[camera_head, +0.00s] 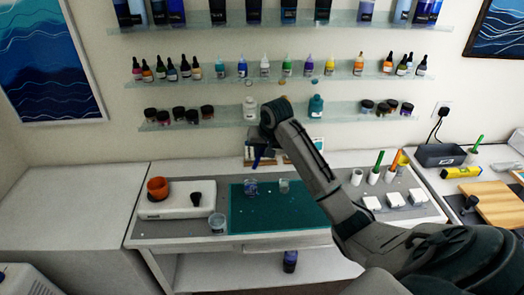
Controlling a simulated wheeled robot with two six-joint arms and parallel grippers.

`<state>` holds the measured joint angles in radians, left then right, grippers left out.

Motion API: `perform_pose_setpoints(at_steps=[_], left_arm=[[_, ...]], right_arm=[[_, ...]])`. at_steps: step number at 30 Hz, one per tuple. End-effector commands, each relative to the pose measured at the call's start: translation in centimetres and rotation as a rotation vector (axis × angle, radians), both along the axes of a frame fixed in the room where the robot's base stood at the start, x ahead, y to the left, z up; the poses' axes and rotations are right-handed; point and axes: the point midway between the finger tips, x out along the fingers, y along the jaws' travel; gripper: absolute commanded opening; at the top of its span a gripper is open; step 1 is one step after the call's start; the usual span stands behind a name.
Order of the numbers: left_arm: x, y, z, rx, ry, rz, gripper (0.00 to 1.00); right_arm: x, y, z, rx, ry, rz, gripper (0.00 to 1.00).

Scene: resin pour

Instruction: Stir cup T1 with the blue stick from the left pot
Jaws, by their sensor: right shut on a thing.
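My right gripper (261,148) is above the back of the green mat (295,214), shut on the blue stick (257,159), which points down and is tilted. A clear cup (250,187) with a bluish look stands on the mat below the stick's tip, apart from it. A second clear cup (284,186) stands to its right. A third cup (217,223) stands at the mat's left front corner. I cannot read which cup is T1. The left white pot (357,177) shows no stick. My left gripper is not in view.
A white device (178,205) with an orange cup (158,189) stands at the left. Shelves of bottles (250,108) hang behind the gripper. The mat's front is clear.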

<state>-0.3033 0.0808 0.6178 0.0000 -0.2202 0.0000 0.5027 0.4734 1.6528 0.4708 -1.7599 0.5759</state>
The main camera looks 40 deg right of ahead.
Motion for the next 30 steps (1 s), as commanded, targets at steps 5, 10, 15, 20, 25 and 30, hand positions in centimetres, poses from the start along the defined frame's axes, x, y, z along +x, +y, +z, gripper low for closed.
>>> perform_pose_setpoints(at_steps=[5, 10, 15, 20, 25, 30], left_arm=[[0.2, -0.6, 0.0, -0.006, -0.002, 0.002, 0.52], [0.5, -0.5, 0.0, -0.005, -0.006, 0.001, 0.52], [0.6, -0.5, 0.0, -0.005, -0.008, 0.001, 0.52], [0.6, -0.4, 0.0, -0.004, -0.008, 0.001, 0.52], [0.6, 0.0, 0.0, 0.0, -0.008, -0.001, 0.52], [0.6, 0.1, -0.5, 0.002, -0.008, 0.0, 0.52]], right_arm=[[-0.3, 0.2, 0.0, -0.001, -0.016, -0.009, 0.0], [-0.7, 0.2, -0.8, -0.001, -0.016, -0.01, 0.0], [-1.5, 0.3, -2.0, -0.001, -0.016, -0.009, 0.0], [-2.3, 0.3, -3.3, -0.001, -0.015, -0.009, 0.0], [-3.2, 0.3, -4.5, -0.001, -0.015, -0.008, 0.0], [-2.7, 0.3, -6.0, 0.001, -0.016, -0.01, 0.0]])
